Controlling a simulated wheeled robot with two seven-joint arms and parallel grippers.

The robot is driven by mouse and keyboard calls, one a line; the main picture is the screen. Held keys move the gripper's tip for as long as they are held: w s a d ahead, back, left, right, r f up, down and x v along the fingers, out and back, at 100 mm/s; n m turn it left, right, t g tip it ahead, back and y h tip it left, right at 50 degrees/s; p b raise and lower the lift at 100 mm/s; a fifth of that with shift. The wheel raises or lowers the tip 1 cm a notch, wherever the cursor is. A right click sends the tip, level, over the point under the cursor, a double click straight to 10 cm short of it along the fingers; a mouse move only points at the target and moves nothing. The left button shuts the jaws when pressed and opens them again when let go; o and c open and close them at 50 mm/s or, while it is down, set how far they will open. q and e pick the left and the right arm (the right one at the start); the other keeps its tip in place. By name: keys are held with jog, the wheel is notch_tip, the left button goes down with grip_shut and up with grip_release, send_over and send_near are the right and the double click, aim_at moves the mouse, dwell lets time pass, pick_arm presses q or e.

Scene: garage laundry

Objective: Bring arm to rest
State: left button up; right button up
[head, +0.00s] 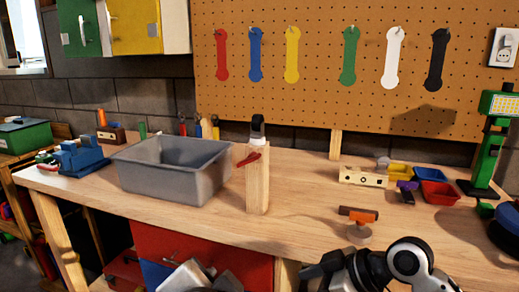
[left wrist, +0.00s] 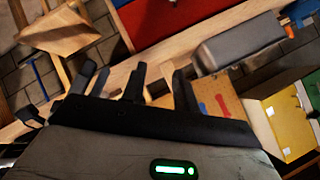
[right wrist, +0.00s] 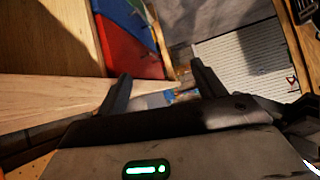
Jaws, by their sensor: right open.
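My right arm (head: 385,268) shows at the lower right of the head view, in front of the bench; its fingertips are not clear there. In the right wrist view my right gripper (right wrist: 161,72) has its two dark fingers spread apart, with nothing visible held between them. In the left wrist view my left gripper (left wrist: 141,72) has its fingers apart. A dark shape stands between them, and I cannot tell what it is. A pale and dark piece of my body (head: 195,278) shows at the bottom of the head view; the left fingers cannot be made out there.
The wooden workbench (head: 320,222) holds a grey bin (head: 170,178), an upright wooden post (head: 258,185) with a red clamp, a blue vise (head: 80,158), a drilled wood block (head: 363,177) and small coloured trays (head: 434,194). A pegboard (head: 320,100) stands behind. The bench's front middle is mostly clear.

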jog(key=s+f+m+h, duration=0.2)
jog(key=s+f, duration=0.4)
jog(key=f, duration=0.1)
pick_arm(q)
jog(key=s+a+f+n+g, duration=0.4)
jog(key=s+a+f, duration=0.35)
jog(key=f, duration=0.35)
jog(key=s+a+f+n+g, duration=0.3)
jog(key=s+a+f, duration=0.4)
jog(key=s+f, duration=0.3)
pick_arm(e)
jog(key=s+d+f+m+h, duration=0.35)
jog(key=s+d, duration=0.25)
jog(key=s, duration=0.2)
jog(key=s+d+f+m+h, duration=0.35)
jog(key=s+d+m, duration=0.2)
jog(key=s, duration=0.35)
pick_arm(q)
jog(key=w+d+f+t+h, duration=0.3)
jog(key=w+d+t, duration=0.3)
jog(key=w, duration=0.2)
jog(key=shift+d+f, duration=0.35)
jog(key=shift+f, duration=0.1)
pick_arm(e)
jog(key=w+a+f+n+t+y, duration=0.1)
jog(key=w+a+f+t+y, duration=0.1)
jog(key=w+a+t, duration=0.4)
jog(key=shift+w+f+t+y, duration=0.35)
jog(key=shift+f+t+y, duration=0.05)
jog(key=shift+f, duration=0.15)
